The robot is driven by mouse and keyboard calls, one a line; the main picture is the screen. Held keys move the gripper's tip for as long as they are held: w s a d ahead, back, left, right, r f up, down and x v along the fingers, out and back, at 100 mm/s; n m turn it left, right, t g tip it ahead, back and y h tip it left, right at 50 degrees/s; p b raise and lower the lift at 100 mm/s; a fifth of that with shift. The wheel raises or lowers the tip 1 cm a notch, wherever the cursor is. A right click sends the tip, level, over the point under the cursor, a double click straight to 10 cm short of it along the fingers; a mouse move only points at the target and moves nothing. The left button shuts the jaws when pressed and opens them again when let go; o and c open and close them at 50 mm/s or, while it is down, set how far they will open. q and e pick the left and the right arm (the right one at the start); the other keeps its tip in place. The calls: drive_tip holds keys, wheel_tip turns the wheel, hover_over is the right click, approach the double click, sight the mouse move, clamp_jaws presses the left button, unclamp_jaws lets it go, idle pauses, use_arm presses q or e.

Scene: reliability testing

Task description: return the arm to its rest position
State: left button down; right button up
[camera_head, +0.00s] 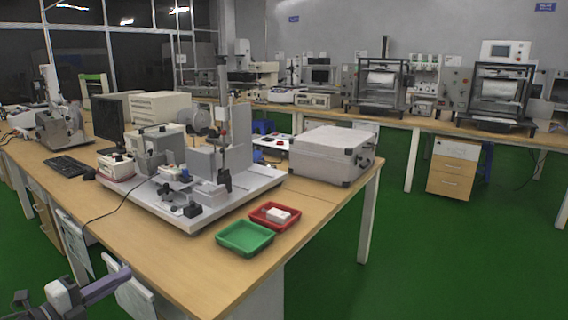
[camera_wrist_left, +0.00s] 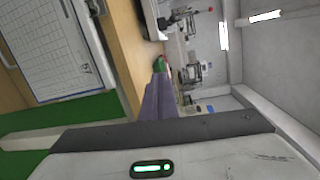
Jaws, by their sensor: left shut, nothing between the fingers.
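My left gripper (camera_head: 124,272) is at the bottom left of the head view, in front of the table's near left edge and apart from everything on the table. Its purple-grey fingers are shut together with nothing between them. In the left wrist view the closed fingers (camera_wrist_left: 160,78) point toward the table. Most of the left arm is outside the head view. My right gripper does not show.
The wooden table (camera_head: 190,275) carries a test rig on a white base (camera_head: 195,222), a green tray (camera_head: 245,252), a red tray (camera_head: 290,227) holding a white object, and a silver case (camera_head: 325,155). Papers (camera_head: 78,243) hang on the near side. Green floor is clear at right.

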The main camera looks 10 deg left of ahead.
use_arm(q)
drive_tip(key=s+d+f+n+g+y, duration=0.1)
drive_tip(key=s+d+f+n, duration=0.35)
drive_tip(key=d+f, duration=0.25)
drive_tip(key=s+d+f+n+y, duration=0.2)
drive_tip(key=s+d+f+n, duration=0.2)
drive_tip(key=d+f+n, duration=0.3)
drive_tip(key=s+d+f+n+g+p, duration=0.1)
drive_tip(key=s+d+f+n+g, duration=0.2)
drive_tip(key=s+d+n, duration=0.2)
drive_tip(key=s+d+f+n+g+p, duration=0.1)
drive_tip(key=s+d+f+n+g, duration=0.2)
drive_tip(key=s+d, duration=0.8)
drive_tip(key=s+f+n, duration=0.1)
drive_tip(key=s+n, duration=0.1)
drive_tip(key=s, duration=0.3)
drive_tip(key=shift+f+y, duration=0.25)
drive_tip(key=shift+y, duration=0.15)
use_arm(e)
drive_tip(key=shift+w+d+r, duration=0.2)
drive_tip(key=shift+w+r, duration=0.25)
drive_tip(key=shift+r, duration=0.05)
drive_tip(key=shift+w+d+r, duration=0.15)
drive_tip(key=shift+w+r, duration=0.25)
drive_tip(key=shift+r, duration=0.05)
use_arm(q)
drive_tip(key=shift+s, duration=0.1)
